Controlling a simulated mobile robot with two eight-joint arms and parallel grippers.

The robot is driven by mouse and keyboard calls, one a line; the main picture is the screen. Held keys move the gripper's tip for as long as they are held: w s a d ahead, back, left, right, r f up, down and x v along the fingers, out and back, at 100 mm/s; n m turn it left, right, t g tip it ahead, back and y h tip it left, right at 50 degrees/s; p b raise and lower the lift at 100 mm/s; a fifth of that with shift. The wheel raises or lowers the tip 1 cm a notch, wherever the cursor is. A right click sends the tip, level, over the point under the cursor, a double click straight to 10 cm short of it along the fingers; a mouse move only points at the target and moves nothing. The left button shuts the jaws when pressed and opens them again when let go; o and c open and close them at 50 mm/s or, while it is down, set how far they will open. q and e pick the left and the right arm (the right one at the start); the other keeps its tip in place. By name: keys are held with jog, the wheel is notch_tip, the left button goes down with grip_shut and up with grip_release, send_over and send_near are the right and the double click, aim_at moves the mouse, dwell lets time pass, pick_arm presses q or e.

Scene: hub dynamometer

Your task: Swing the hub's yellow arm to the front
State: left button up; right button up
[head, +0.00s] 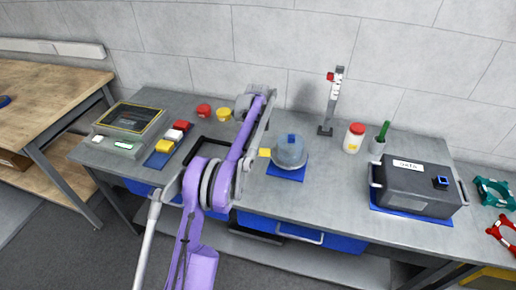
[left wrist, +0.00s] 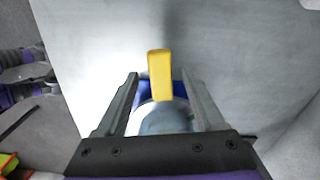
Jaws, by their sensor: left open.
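The hub (head: 291,153) is a grey-blue dome with a blue mark on top, standing on a blue mat (head: 287,173) on the grey bench. Its yellow arm (head: 264,152) sticks out to the left in the head view. In the left wrist view the yellow arm (left wrist: 160,76) appears between the fingers of my left gripper (left wrist: 160,85), with clear gaps on both sides. The dome (left wrist: 163,120) shows below it, partly hidden by the gripper body. My left gripper is open; I cannot tell whether the yellow arm is at fingertip depth. My right gripper is not in view.
Left of the hub are red (head: 204,110) and yellow (head: 224,114) knobs, a blue tray of coloured blocks (head: 160,158) and a console (head: 130,117). A post (head: 333,100) stands behind.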

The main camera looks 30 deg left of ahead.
pick_arm(q)
jog(key=shift+f, duration=1.05)
grip_shut()
dwell(0.7)
